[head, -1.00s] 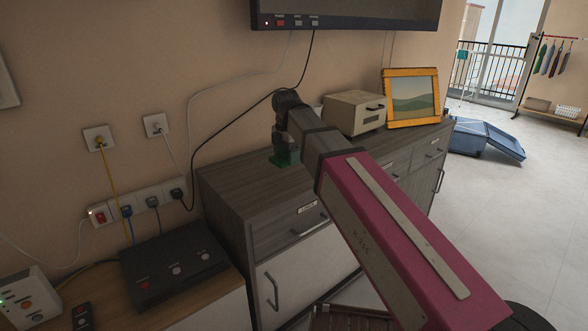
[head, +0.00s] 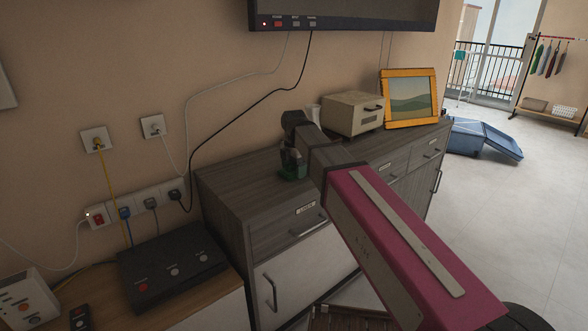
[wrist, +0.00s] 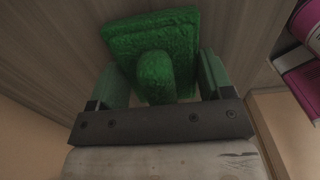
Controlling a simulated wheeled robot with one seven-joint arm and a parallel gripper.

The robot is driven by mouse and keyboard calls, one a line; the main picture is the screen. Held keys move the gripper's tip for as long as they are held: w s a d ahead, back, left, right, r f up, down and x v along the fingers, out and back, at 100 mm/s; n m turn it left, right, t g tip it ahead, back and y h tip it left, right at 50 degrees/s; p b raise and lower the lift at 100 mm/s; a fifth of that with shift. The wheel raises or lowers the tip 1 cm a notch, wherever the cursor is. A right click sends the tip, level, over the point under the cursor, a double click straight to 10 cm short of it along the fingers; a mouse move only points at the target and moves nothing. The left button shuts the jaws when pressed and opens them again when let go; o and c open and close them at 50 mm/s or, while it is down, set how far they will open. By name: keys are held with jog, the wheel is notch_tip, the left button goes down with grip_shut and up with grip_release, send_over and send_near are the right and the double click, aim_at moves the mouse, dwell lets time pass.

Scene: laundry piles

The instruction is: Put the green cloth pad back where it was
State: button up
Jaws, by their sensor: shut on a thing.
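The green cloth pad (head: 292,174) is at the low end of my gripper (head: 293,158), over the left part of the dark wood cabinet top (head: 240,180). In the wrist view the pad (wrist: 150,32) is a bright green, thick, squarish block with a rounded knob, lying between the two fingers. My gripper is shut on it. The pad looks very close to the cabinet top; I cannot tell whether it touches. The gripper partly hides the pad in the head view.
A beige box (head: 352,113) and a yellow-framed picture (head: 409,98) stand farther right on the cabinet. A black cable (head: 240,112) hangs down the wall behind. A black box (head: 172,268) sits on the lower wooden surface at left. The cabinet top's front left is clear.

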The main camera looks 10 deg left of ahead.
jog(key=o, duration=0.9)
jog(key=shift+f, duration=0.15)
notch_tip(320, 180, up, 12)
jog(key=shift+r, duration=0.2)
